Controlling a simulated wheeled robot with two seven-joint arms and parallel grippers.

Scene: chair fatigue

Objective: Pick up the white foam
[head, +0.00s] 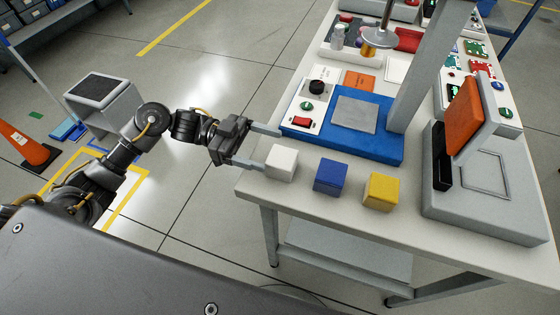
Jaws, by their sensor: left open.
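The white foam (282,162) is a small white block on the near left corner of the table (345,205). A blue block (331,177) and a yellow block (381,191) stand in a row to its right. My left gripper (265,148) comes in from the left with its two fingers spread apart. One fingertip is close to the white foam's left side and the other is farther back, near the blue base. I cannot tell whether a finger touches the foam. Nothing shows between the fingers. My right gripper is not in view.
A blue-based test rig (375,143) with a grey plate and upright column stands behind the blocks. A grey device with an orange pad (469,115) stands at the right. A control box with a red switch (304,120) sits left of the rig. An orange cone (25,145) is on the floor.

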